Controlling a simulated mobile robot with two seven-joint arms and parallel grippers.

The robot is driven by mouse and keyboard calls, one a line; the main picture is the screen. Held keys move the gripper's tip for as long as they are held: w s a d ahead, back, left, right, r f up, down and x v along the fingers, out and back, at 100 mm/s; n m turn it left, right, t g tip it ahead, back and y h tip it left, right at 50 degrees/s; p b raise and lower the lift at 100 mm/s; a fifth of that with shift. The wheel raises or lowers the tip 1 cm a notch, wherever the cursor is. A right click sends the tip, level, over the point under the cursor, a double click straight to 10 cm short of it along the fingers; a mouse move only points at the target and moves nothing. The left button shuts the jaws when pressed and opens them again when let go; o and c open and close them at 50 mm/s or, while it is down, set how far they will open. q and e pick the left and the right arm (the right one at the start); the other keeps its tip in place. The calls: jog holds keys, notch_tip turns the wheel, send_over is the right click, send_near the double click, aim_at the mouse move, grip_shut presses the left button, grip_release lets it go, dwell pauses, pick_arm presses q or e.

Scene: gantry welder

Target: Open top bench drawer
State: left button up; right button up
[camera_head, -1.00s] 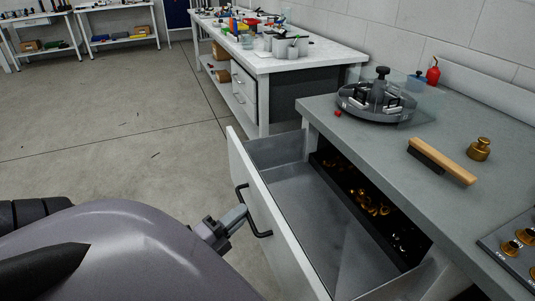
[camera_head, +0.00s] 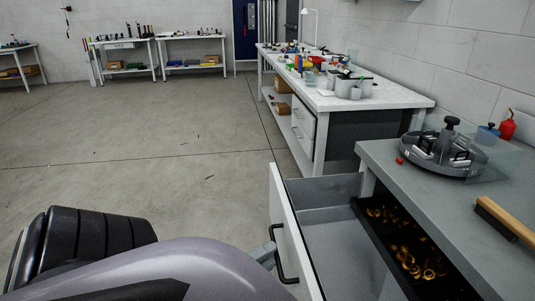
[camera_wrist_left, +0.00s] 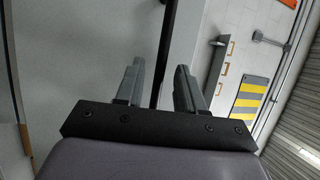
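The top bench drawer (camera_head: 284,217) stands pulled far out from the grey bench, its inside showing. Its black bar handle (camera_head: 281,268) is on the white front. My left gripper (camera_head: 268,254) is at the handle, low in the head view, partly hidden by my arm. In the left wrist view, the two grey fingers of this gripper (camera_wrist_left: 157,82) stand apart, with the black handle bar (camera_wrist_left: 167,35) running between them. A gap shows beside the bar, so the fingers look open around it. My right gripper is in neither view.
A black tray (camera_head: 372,228) with brass pieces lies in the drawer. The bench top (camera_head: 405,188) holds a round grey fixture (camera_head: 443,158), a wood-handled brush (camera_head: 508,222) and a red bottle (camera_head: 507,126). A white workbench (camera_head: 345,103) stands behind.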

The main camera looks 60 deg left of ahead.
pick_arm(q)
jog(key=shift+s, duration=0.1)
jog(key=s+f, duration=0.1)
jog(key=s, duration=0.6)
jog(key=shift+f+b, duration=0.15)
jog(key=shift+b, duration=0.15)
dwell(0.3)
